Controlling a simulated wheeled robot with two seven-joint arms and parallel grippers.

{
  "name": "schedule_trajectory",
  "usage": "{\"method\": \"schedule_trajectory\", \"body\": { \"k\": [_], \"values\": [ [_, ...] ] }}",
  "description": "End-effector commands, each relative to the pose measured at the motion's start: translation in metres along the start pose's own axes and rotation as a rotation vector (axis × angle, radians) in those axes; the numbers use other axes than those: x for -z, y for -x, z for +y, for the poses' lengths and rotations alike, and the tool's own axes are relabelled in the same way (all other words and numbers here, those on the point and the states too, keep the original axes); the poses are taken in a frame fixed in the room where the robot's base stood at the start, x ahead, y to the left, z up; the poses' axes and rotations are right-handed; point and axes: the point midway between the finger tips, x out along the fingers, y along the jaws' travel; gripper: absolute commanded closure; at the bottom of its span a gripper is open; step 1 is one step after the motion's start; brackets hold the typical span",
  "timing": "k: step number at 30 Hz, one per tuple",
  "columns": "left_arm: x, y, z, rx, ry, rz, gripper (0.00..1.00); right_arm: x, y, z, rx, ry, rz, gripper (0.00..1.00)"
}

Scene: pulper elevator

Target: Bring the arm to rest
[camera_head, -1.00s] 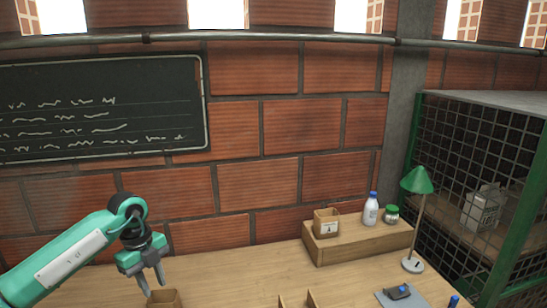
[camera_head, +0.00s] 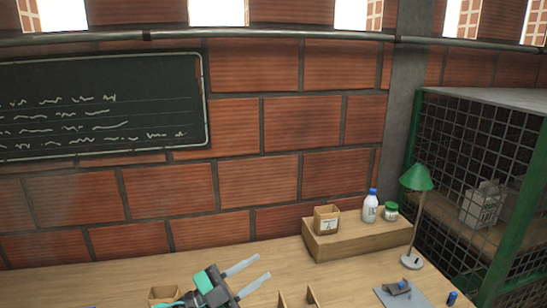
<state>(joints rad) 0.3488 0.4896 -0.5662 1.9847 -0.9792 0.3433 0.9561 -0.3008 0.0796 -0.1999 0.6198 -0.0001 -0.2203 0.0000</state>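My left gripper (camera_head: 258,275) is low in the head view, above the wooden table (camera_head: 120,280). Its two grey fingers point up and to the right and are spread apart with nothing between them. A small brown box (camera_head: 163,295) stands just left of the gripper and is cut off by the bottom edge. My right gripper is not in view.
A wooden riser (camera_head: 345,241) at the back right holds a box (camera_head: 327,219), a white bottle (camera_head: 370,206) and a green-lidded jar (camera_head: 391,211). A green lamp (camera_head: 416,178) stands beside it. A mesh cage (camera_head: 470,150) is at right. Another open box (camera_head: 297,298) is at the bottom.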

Motion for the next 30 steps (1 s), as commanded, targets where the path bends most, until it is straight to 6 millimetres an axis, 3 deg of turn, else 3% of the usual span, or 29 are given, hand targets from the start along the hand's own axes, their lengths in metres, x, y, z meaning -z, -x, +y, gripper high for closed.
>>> {"method": "schedule_trajectory", "body": {
  "k": [7, 13, 17, 20, 24, 30],
  "values": [
    [-0.028, 0.056, -0.025, 0.452, 0.165, -0.278, 0.71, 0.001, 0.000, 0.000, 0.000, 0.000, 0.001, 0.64],
    [-0.066, 0.132, -0.006, 0.675, 0.327, -0.640, 0.71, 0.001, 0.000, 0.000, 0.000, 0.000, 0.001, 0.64],
    [-0.083, 0.189, 0.029, 0.733, 0.449, -0.911, 0.71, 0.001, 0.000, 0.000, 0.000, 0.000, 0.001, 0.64],
    [-0.087, 0.234, 0.067, 0.729, 0.551, -1.128, 0.71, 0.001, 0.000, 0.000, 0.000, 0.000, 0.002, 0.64],
    [-0.076, 0.287, 0.123, 0.656, 0.692, -1.396, 0.71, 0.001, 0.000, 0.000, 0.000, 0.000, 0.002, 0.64],
    [-0.046, 0.334, 0.183, 0.508, 0.845, -1.644, 0.71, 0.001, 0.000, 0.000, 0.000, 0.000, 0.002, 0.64]
  ]
}}
